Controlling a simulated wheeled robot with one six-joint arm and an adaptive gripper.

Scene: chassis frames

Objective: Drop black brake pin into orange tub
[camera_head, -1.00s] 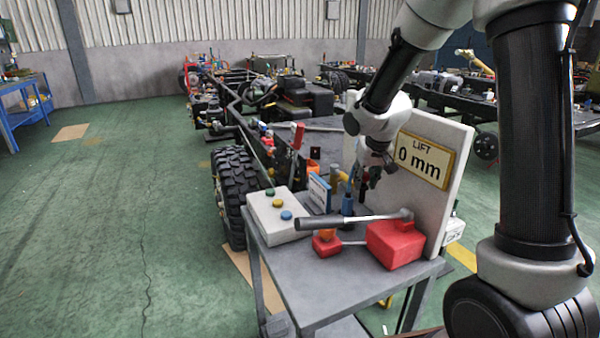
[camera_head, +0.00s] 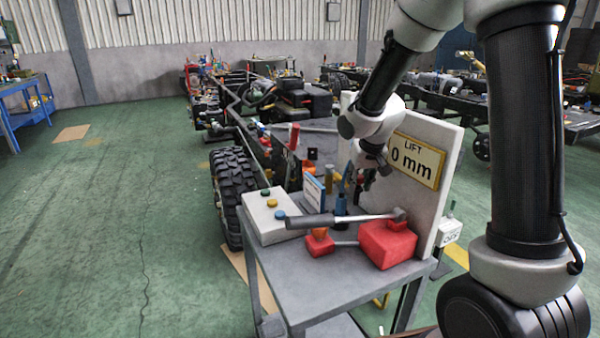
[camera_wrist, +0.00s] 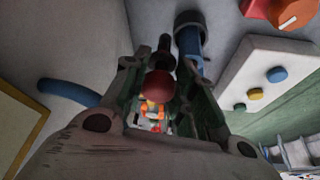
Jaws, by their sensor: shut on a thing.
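My gripper (camera_head: 372,178) is over the back of the grey cart, in front of the white board with the lift display. In the wrist view, my gripper (camera_wrist: 161,75) is closed around a narrow dark piece, which I take to be the black brake pin (camera_wrist: 163,47). A dark red rounded knob (camera_wrist: 160,83) shows between the fingers; whether it belongs to the pin is unclear. The fingers hide part of the held piece. A small orange thing (camera_head: 311,166) stands behind the blue-and-white card in the head view; I cannot tell whether it is the orange tub.
The grey cart (camera_head: 330,290) carries a button box (camera_head: 266,213), a blue cylinder (camera_head: 341,204), a red block (camera_head: 387,244) and a long dark-handled tool (camera_head: 325,221). The lift display board (camera_head: 447,150) rises close beside my gripper. A vehicle chassis with a large tyre (camera_head: 236,192) stands behind.

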